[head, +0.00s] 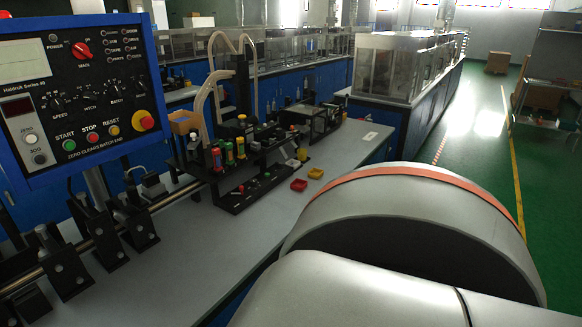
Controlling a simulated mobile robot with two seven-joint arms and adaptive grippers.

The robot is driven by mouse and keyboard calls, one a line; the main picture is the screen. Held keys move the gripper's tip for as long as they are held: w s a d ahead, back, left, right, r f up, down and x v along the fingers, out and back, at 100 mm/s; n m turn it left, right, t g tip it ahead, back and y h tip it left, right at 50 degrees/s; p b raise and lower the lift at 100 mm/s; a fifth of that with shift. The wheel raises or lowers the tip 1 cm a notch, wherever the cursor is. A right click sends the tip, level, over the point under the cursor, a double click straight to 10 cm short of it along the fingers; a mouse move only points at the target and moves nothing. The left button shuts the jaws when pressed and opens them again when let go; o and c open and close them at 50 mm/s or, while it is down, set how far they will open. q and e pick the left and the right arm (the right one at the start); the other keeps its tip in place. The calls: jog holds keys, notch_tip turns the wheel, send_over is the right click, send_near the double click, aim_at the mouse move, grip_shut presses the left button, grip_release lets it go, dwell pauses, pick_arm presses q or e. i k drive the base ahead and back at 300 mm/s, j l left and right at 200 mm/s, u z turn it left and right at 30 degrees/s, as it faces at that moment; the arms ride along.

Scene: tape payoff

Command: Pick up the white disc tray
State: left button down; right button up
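I cannot make out a white disc tray in the head view. A small flat white piece (370,136) lies near the far end of the bench top, too small to identify. Neither of my grippers is in view. A large grey rounded part of my own arm, with an orange band, fills the lower right and hides what is behind it.
A blue-framed control panel (75,85) stands at the left above black brackets on a rail. A black machine with coloured bottles (229,152) stands on the grey bench (215,240). A red bin (299,185) and yellow bin (316,173) sit beside it. Green floor lies right.

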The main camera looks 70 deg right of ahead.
aim_at(295, 164)
jog(key=z, duration=2.2)
jog(key=l+u, duration=0.1)
jog(key=u, duration=0.35)
jog(key=i+l+u, duration=0.15)
jog(key=l, duration=0.15)
jog(key=i+l+u, duration=0.2)
jog(key=l+u, duration=0.15)
jog(key=l, duration=0.25)
jog(key=i+l+u, duration=0.2)
jog(key=l, duration=0.75)
jog(key=l+u, duration=0.1)
jog(key=l, duration=1.8)
jog(key=i, duration=0.1)
